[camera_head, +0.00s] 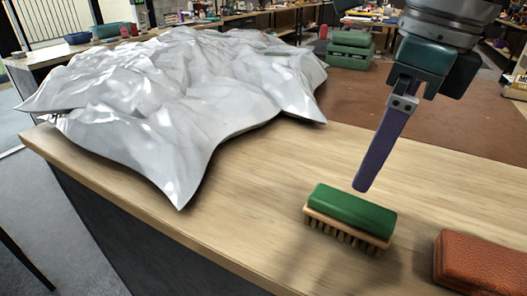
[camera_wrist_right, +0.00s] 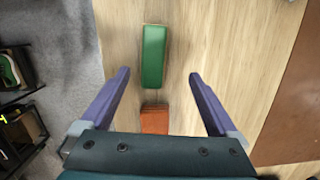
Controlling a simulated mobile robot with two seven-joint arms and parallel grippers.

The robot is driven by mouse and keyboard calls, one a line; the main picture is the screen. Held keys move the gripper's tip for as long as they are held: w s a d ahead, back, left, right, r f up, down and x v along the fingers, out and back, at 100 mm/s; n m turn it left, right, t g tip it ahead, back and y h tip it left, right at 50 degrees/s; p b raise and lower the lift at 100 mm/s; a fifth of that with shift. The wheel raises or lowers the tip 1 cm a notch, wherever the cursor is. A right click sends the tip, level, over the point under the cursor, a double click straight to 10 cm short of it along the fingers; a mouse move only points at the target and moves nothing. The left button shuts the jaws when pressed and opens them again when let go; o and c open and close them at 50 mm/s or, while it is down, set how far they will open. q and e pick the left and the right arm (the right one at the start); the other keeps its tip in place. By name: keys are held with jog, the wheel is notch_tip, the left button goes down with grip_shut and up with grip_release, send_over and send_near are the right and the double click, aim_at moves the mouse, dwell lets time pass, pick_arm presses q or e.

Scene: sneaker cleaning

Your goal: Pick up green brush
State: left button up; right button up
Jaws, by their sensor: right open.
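The green brush (camera_head: 350,212) lies bristles down on the wooden table, with a green top over a tan bristle base. It also shows in the right wrist view (camera_wrist_right: 153,57), as a green block long in the up-down direction. My right gripper (camera_head: 362,186) is above the table near the brush, pointing down, apart from it. In the right wrist view its two purple fingers (camera_wrist_right: 159,74) are spread wide with nothing held, and the brush appears between and beyond the tips. One finger hides the other in the head view. My left gripper is not in view.
A brown leather-like block (camera_head: 482,262) lies right of the brush near the front; it shows as orange-brown in the wrist view (camera_wrist_right: 154,119). A crumpled silvery sheet (camera_head: 170,90) covers the table's left part. Green boxes (camera_head: 350,48) stand behind. Bare wood (camera_head: 250,190) surrounds the brush.

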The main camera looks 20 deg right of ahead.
aim_at(353, 204)
jog(key=f, duration=0.2)
jog(key=shift+s+a+f, duration=0.15)
jog(key=shift+s+f, duration=0.05)
jog(key=shift+f, duration=0.2)
jog(key=f, duration=0.2)
jog(key=a+f, duration=0.1)
jog(key=f, duration=0.2)
jog(key=shift+w+a+f, duration=0.1)
jog(key=shift+w, duration=0.05)
jog(key=shift+w+f, duration=0.1)
jog(key=shift+f, duration=0.25)
jog(key=c, duration=1.5)
jog(key=shift+r, duration=0.15)
notch_tip(353, 204, up, 20)
jog(key=p, duration=0.1)
